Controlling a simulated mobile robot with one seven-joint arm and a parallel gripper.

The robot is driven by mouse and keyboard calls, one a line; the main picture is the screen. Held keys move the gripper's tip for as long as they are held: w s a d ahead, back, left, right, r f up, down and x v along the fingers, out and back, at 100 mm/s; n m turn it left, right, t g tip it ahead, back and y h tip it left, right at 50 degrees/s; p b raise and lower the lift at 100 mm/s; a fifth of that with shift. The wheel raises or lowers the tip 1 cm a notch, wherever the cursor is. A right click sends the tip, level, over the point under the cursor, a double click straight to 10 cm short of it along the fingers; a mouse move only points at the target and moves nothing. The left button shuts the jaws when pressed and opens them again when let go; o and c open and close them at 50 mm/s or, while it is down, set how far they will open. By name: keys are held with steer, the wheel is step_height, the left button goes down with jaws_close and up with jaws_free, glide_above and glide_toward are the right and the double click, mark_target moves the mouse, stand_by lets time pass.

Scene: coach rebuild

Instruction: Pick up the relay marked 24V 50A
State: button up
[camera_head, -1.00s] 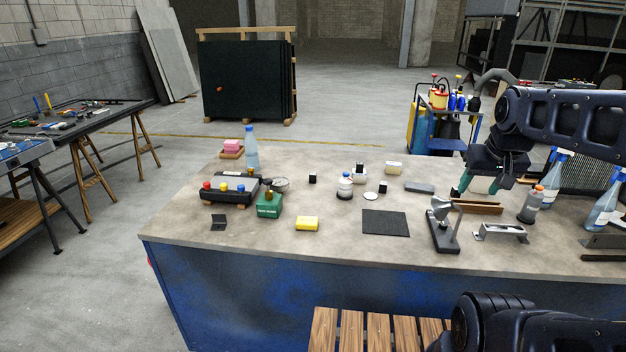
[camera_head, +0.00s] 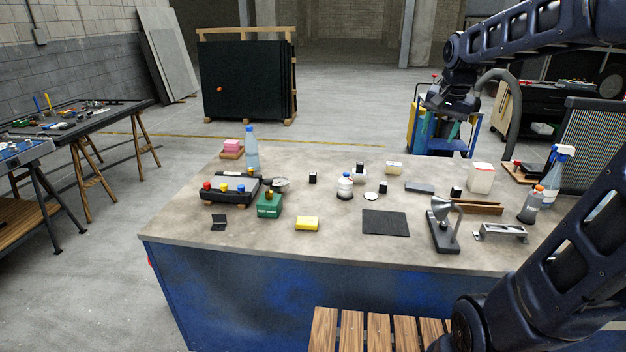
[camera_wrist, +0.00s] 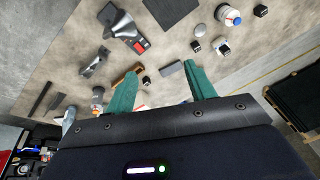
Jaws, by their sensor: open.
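Several small dark cubes that look like relays stand on the workbench. In the head view one is at left centre (camera_head: 313,177), one farther back (camera_head: 360,168), one beside a white disc (camera_head: 383,188) and one at the right (camera_head: 456,192). Their markings are too small to read, so I cannot tell which is 24V 50A. My gripper (camera_head: 447,130) is raised over the far right side of the bench, open and empty. In the wrist view its green fingers (camera_wrist: 162,74) are apart, with a cube (camera_wrist: 146,80) and another cube (camera_wrist: 196,46) showing beyond them.
The workbench (camera_head: 340,245) also holds a black mat (camera_head: 385,223), a yellow block (camera_head: 307,223), a green box (camera_head: 268,205), a metal lamp-like stand (camera_head: 443,225), a white container (camera_head: 481,178) and spray bottles at right. A cart stands behind the bench.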

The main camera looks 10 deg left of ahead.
steer(key=w+a+m, duration=0.3)
steer(key=w+a, duration=0.4)
steer(key=w, duration=0.5)
steer(key=m+g, duration=0.3)
steer(key=m, duration=0.6)
glide_above(313, 174)
step_height(313, 174, down, 24)
steer(key=shift+w+a+f+m+h, duration=0.2)
steer(key=shift+a+f+m+h, duration=0.1)
steer(key=shift+f, duration=0.15)
step_height(313, 174, down, 5)
steer(key=shift+r, duration=0.1)
steer(key=shift+d+f, duration=0.15)
steer(key=shift+f, duration=1.2)
steer(key=shift+d+f, duration=0.15)
steer(key=shift+f, duration=1.15)
steer(key=c, duration=1.1)
